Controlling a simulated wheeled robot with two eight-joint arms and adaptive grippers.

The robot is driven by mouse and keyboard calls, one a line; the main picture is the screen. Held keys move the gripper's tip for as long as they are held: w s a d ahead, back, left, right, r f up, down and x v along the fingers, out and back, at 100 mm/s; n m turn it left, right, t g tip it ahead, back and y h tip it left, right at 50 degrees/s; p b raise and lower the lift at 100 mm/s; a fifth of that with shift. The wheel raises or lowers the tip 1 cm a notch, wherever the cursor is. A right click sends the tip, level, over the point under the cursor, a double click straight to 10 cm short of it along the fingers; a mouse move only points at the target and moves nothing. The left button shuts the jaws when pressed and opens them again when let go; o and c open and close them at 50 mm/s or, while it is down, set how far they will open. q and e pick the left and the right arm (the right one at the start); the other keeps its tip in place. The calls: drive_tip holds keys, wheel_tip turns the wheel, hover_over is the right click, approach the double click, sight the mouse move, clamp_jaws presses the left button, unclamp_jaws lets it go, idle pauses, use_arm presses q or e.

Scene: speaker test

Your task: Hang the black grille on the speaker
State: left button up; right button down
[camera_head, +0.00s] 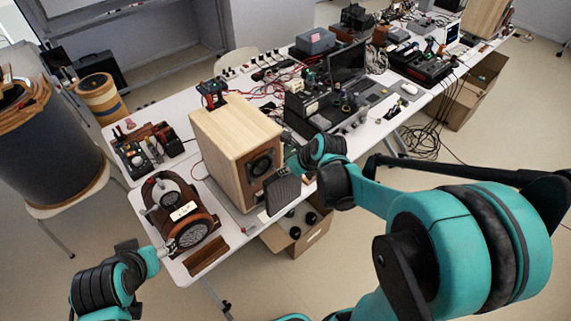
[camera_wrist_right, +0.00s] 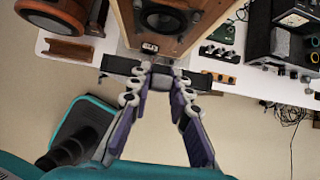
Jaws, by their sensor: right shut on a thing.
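The speaker (camera_head: 233,148) is a light wooden box standing upright near the table's front edge. Its dark round driver faces front right and also shows in the right wrist view (camera_wrist_right: 165,20). The black grille (camera_head: 283,194) is a dark panel just in front of the speaker's lower front. In the right wrist view the grille (camera_wrist_right: 119,65) appears nearly edge-on. My right gripper (camera_wrist_right: 161,69) is shut on its middle, with a small gap to the speaker visible. My left gripper (camera_head: 148,252) is low at the left, by the table's front corner; its fingers are too unclear to read.
A brown round-dialled device (camera_head: 181,212) stands left of the speaker, with a wooden bracket (camera_head: 207,256) at the table edge. A laptop (camera_head: 350,75) and electronics crowd the table (camera_head: 160,103) behind and right. An open cardboard box (camera_head: 311,236) sits below the speaker.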

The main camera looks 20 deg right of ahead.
drive_tip(key=shift+w+a, duration=0.35)
drive_tip(key=shift+w, duration=0.3)
drive_tip(key=shift+w+a+b, duration=0.1)
drive_tip(key=shift+w+a, duration=0.45)
drive_tip(key=shift+w, duration=0.95)
drive_tip(key=shift+w+a+b, duration=0.15)
drive_tip(key=shift+w+a, duration=0.35)
drive_tip(key=shift+w, duration=1)
drive_tip(key=shift+w+a+b, duration=0.1)
drive_tip(key=shift+w+a, duration=0.45)
drive_tip(key=shift+w, duration=0.95)
drive_tip(key=shift+s+d, duration=0.1)
drive_tip(key=shift+s, duration=0.2)
drive_tip(key=shift+w+a+b, duration=0.2)
drive_tip(key=shift+w+b, duration=0.1)
drive_tip(key=shift+w, duration=0.25)
drive_tip(key=shift+f+b, duration=0.55)
drive_tip(key=shift+b, duration=0.05)
idle(0.7)
drive_tip(key=c, duration=1.3)
unclamp_jaws()
drive_tip(key=shift+s+r, duration=0.1)
